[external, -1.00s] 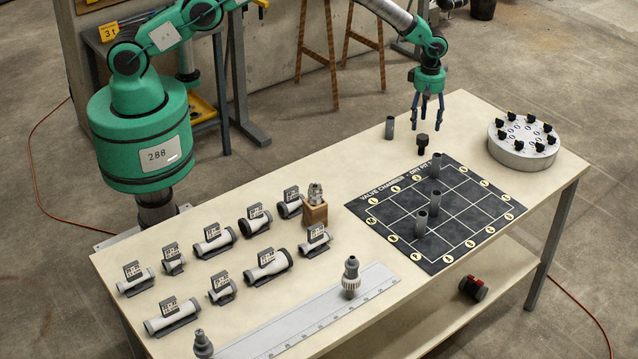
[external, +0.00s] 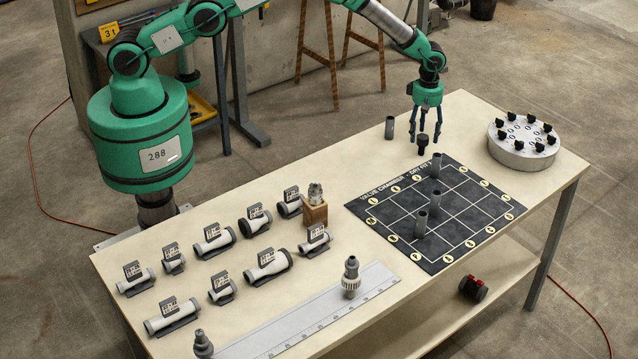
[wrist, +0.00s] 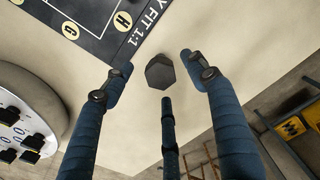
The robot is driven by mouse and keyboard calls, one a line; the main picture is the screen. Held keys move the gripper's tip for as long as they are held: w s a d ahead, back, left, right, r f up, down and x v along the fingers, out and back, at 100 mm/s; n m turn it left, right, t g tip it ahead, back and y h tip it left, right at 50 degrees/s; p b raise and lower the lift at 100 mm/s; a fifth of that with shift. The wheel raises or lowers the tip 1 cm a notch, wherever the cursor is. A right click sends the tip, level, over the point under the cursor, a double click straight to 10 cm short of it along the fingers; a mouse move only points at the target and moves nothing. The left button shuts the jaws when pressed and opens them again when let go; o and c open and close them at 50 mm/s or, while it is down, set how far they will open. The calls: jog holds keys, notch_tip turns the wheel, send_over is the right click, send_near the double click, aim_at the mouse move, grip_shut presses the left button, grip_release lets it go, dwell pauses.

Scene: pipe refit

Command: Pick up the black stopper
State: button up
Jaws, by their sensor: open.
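The black stopper (external: 422,143) stands on the table near its back edge, just behind the black grid mat (external: 452,258). In the wrist view the black stopper (wrist: 160,72) has a dark hexagonal top and lies between the spread fingers. My gripper (external: 422,142) is open and empty, with its blue fingers pointing down around and above the stopper. In the wrist view my gripper (wrist: 161,85) shows three spread fingers, apart from the stopper. The stopper's lower part is hidden in the wrist view.
Grey tubes (external: 434,165) stand on the mat. A round grey stand (external: 520,160) with several black knobs is at the right. White pipe pieces (external: 214,241) lie at the left.

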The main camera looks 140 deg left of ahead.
aim_at(422, 146)
jog(key=shift+f, duration=1.45)
jog(key=c, duration=1.2)
